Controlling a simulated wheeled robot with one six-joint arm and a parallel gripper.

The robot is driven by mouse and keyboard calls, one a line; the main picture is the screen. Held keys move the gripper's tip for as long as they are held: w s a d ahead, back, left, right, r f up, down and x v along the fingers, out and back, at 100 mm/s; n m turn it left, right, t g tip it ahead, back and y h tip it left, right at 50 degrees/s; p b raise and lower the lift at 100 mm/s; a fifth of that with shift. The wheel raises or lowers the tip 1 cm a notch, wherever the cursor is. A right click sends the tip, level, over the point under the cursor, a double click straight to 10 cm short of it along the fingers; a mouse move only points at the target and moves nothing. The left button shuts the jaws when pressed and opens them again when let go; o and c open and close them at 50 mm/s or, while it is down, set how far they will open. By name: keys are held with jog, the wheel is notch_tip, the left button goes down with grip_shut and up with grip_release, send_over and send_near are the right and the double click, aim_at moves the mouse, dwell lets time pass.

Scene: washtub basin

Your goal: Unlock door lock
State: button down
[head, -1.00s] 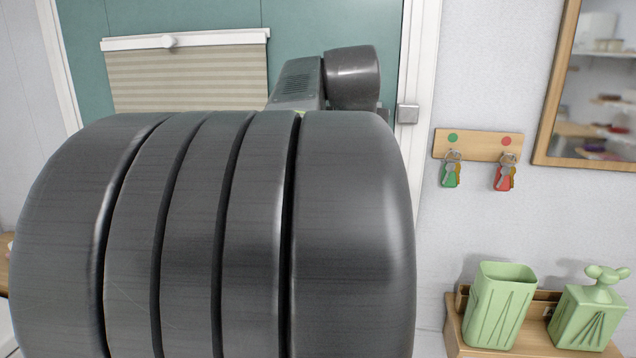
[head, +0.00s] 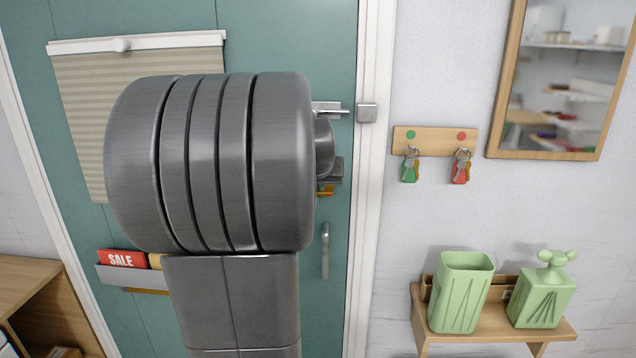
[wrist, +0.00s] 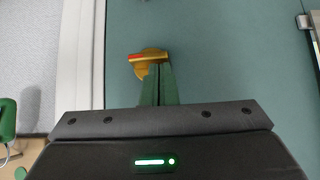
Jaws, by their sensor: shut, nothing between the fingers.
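The door lock is a brass thumb-turn with a red mark (wrist: 148,58) on the teal door (wrist: 225,60). Its lever lies nearly level in the wrist view. In the head view a small part of the lock (head: 326,190) shows beside my arm, above the door handle (head: 325,250). My gripper (wrist: 160,68) is shut and empty, with its narrow green fingers together at the lock's lower right side. The tips overlap the lever's edge in the picture; I cannot tell whether they touch it. My arm hides most of the gripper in the head view.
A metal latch (head: 330,108) meets a catch (head: 367,112) on the white door frame (head: 370,200). A key rack (head: 436,141) and a mirror (head: 565,156) hang to the right. Green containers (head: 461,290) stand on a shelf. A holder (head: 115,276) sits at the door's left.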

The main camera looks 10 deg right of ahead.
jog(key=shift+w+a+f+n+h+b, duration=0.1)
jog(key=shift+a+f+n+h+b, duration=0.2)
jog(key=shift+h+b, duration=0.85)
jog(key=shift+y+b, duration=0.35)
jog(key=shift+b, duration=0.25)
jog(key=f+n+h+b, duration=0.1)
jog(key=n+h+b, duration=0.1)
jog(key=b, duration=0.5)
jog(key=a+f+n+h+b, duration=0.1)
jog(key=f+n+h+b, duration=0.1)
jog(key=h+b, duration=0.3)
jog(key=f+n+h+b, duration=0.1)
jog(key=n+h+b, duration=0.2)
jog(key=b, duration=0.7)
jog(key=shift+w+a+f+n+h, duration=0.2)
jog(key=shift+a+n+h, duration=0.15)
jog(key=shift+h, duration=0.25)
